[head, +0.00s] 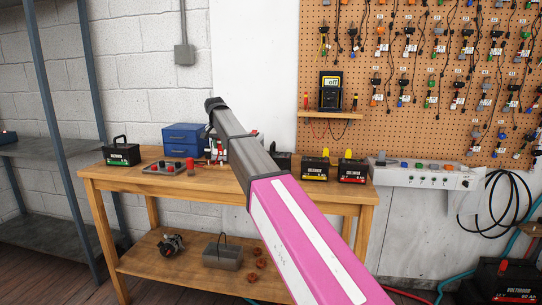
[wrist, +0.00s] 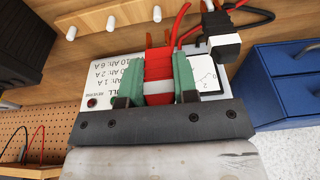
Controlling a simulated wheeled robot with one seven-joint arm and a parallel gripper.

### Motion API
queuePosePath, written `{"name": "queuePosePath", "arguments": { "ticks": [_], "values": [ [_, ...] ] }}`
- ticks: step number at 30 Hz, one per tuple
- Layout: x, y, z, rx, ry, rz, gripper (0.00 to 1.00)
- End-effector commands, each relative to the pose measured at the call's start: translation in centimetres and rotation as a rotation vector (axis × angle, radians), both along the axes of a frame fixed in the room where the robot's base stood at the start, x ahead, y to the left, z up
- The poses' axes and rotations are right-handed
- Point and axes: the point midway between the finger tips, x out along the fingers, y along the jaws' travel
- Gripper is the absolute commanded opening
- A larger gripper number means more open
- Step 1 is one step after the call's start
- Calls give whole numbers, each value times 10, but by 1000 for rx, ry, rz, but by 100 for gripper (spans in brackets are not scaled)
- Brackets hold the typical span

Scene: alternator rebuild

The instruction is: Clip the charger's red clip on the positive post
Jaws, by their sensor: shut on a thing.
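My gripper (wrist: 157,82) has green fingertips closed on the red clip (wrist: 158,62) in the wrist view. A red cable (wrist: 180,22) runs up from the clip. Behind it is the charger (wrist: 104,88), with a white printed panel and a dial. In the head view my gripper (head: 216,142) is over the bench's back part, and my arm hides much of the charger. Batteries stand on the bench: a green-banded one (head: 122,154) at left, and a yellow-banded one (head: 315,171) and a red-banded one (head: 352,172) at right. I cannot tell which post is the positive post meant.
A blue drawer box (head: 186,139) stands beside my gripper; it also shows in the wrist view (wrist: 277,85). A grey board with red knobs (head: 162,169) lies on the bench (head: 220,184). A multimeter (head: 331,91) sits on a small shelf. The bench's front left is clear.

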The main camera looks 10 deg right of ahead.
Motion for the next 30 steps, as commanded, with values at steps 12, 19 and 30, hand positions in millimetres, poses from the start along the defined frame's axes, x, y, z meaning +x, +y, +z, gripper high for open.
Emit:
{"name": "queuePosePath", "arguments": {
  "ticks": [12,19,30],
  "values": [
    [1,0,7,1,-1,0,16],
    [2,1,45,1,-3,0,16],
    [2,1,121,0,-2,0,16]
  ]
}}
